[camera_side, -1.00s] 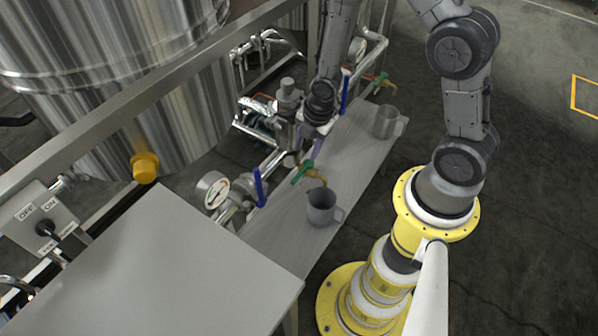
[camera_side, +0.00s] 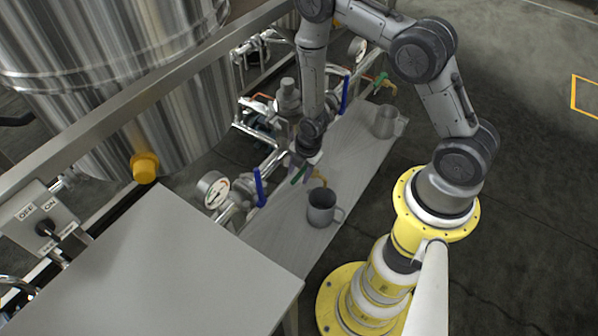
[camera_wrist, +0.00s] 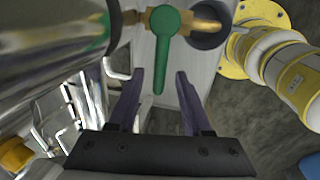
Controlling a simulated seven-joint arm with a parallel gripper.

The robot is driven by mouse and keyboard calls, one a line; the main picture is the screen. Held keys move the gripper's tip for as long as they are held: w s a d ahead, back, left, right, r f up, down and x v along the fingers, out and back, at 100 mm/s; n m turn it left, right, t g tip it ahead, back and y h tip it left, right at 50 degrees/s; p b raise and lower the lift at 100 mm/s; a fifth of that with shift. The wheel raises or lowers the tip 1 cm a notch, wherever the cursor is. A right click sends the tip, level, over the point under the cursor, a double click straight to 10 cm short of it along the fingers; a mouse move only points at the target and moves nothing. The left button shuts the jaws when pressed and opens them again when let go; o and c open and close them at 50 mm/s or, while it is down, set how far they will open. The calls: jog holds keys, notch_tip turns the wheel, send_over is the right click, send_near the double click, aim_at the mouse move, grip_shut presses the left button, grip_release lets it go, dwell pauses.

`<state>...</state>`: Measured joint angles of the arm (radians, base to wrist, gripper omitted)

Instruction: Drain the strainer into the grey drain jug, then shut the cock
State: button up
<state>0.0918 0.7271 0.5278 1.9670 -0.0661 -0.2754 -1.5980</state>
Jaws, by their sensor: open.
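The cock's green handle (camera_wrist: 168,50) lies across its brass spout (camera_wrist: 203,23) in the wrist view. My gripper (camera_wrist: 160,75) is open, its two purple fingers on either side of the handle's free end, not visibly gripping it. In the side view my gripper (camera_side: 303,166) is down at the green handle (camera_side: 299,176) and partly covers it. The grey drain jug (camera_side: 322,208) stands upright on the bench under the spout; part of it (camera_wrist: 209,40) shows in the wrist view. I cannot tell liquid in it. The strainer is not clearly made out behind my arm.
A second grey jug (camera_side: 386,123) stands farther along the narrow bench (camera_side: 345,150), below another green-handled cock (camera_side: 381,80). A large steel tank (camera_side: 120,90) and a rail bound the left.

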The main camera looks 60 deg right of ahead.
jog(key=shift+c, duration=0.2)
grip_shut()
dwell(1.3)
